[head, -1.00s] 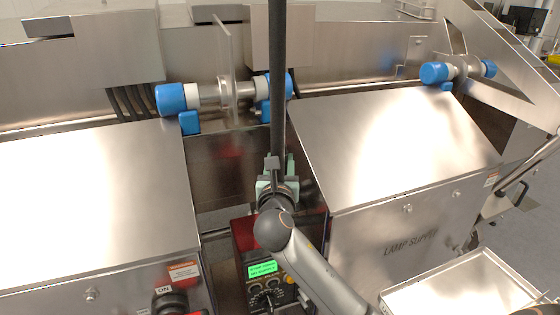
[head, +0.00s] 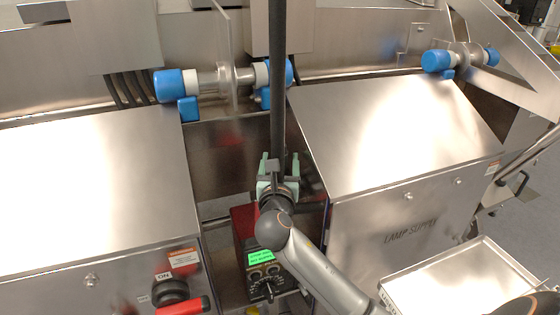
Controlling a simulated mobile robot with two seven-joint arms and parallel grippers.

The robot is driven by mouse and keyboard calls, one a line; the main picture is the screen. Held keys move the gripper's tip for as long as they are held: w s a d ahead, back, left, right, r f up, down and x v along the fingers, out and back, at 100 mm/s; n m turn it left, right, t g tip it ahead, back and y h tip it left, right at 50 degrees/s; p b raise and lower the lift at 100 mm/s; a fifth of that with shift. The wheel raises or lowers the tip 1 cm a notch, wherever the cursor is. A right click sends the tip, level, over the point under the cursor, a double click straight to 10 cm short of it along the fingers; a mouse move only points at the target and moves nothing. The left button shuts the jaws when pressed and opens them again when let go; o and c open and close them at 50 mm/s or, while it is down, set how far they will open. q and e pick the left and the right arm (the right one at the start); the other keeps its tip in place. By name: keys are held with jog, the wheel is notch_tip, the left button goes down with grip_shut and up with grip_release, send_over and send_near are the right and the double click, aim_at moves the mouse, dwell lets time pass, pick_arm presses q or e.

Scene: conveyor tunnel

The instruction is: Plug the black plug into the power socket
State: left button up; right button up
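My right gripper (head: 276,164), with pale green fingers, is in the gap between the two steel cabinets, above the red box. It points away from me, and its arm comes in from the lower right. A small dark piece shows between the fingers, but I cannot tell whether it is the black plug or whether the fingers are shut on it. I cannot make out the power socket. My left gripper is out of view.
A red box (head: 242,221) with a green display and dials stands low in the gap. The steel left cabinet (head: 85,200) has a red-handled switch (head: 180,304). The lamp supply cabinet (head: 390,140) stands right, a steel tray (head: 460,280) before it. A black pole (head: 277,70) rises centrally.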

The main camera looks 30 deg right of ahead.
jog(key=v, duration=1.2)
jog(key=shift+s+a, duration=0.1)
jog(key=shift+s, duration=0.15)
